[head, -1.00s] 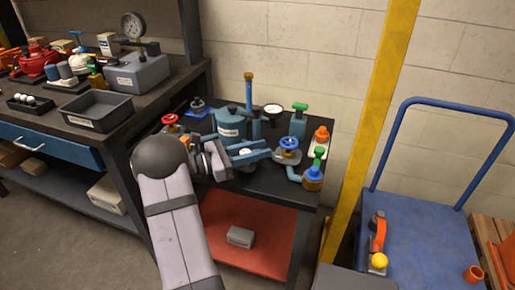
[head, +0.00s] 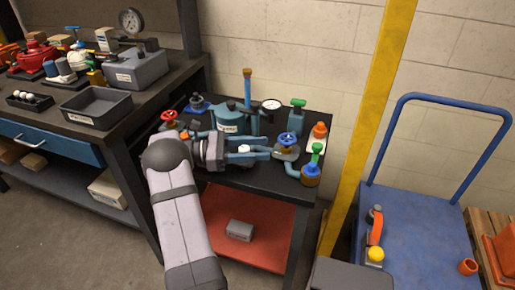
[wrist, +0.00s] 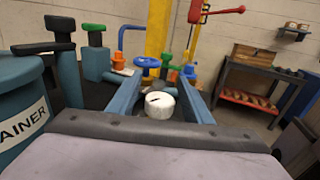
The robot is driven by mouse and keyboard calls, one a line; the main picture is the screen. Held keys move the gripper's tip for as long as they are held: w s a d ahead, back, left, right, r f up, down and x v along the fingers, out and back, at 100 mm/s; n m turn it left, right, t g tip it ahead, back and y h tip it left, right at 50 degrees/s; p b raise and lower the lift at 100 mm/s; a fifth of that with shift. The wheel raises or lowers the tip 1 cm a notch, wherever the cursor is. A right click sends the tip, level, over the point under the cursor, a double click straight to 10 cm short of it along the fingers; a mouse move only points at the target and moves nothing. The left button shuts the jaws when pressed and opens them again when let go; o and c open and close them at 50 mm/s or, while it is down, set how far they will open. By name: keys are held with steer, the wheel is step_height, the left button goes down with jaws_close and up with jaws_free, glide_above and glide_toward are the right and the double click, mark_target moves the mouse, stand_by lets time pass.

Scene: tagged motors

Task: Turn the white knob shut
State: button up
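The white knob (head: 244,149) sits low on the black bench top in the head view. In the wrist view the white knob (wrist: 160,105) is a short round cap with a dark mark on top. My gripper (head: 264,149) reaches in from the left with its two blue fingers spread, one on each side of the knob. In the wrist view my gripper (wrist: 160,77) is open, with the knob between the fingers and a visible gap on both sides. The knob's lower part and its mount are hidden.
A blue handwheel valve (head: 287,140) and a green-topped valve (head: 312,170) stand just beyond the fingertips. A teal container (head: 229,121) stands behind the gripper, and a red handwheel (head: 169,118) is at the left. A yellow post (head: 367,130) rises right of the bench.

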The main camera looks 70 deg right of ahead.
steer(key=shift+r, duration=0.1)
step_height(320, 180, up, 10)
stand_by(0.8)
steer(key=shift+c, duration=0.2)
steer(key=w+a+f+n+t+h, duration=0.1)
steer(key=w+f+h, duration=0.1)
steer(key=f, duration=0.1)
steer(key=w+a+f+n+t+h+p, duration=0.1)
steer(key=w+f+n+h, duration=0.1)
steer(key=f, duration=0.1)
steer(key=w+a+f+n+t+h, duration=0.1)
steer(key=w+a+f+h, duration=0.1)
steer(key=f, duration=0.1)
steer(key=shift+f+n+t, duration=0.3)
steer(key=shift+f+t, duration=0.1)
steer(key=shift+p+x, duration=0.7)
steer(key=shift+x, duration=3)
steer(key=c, duration=1)
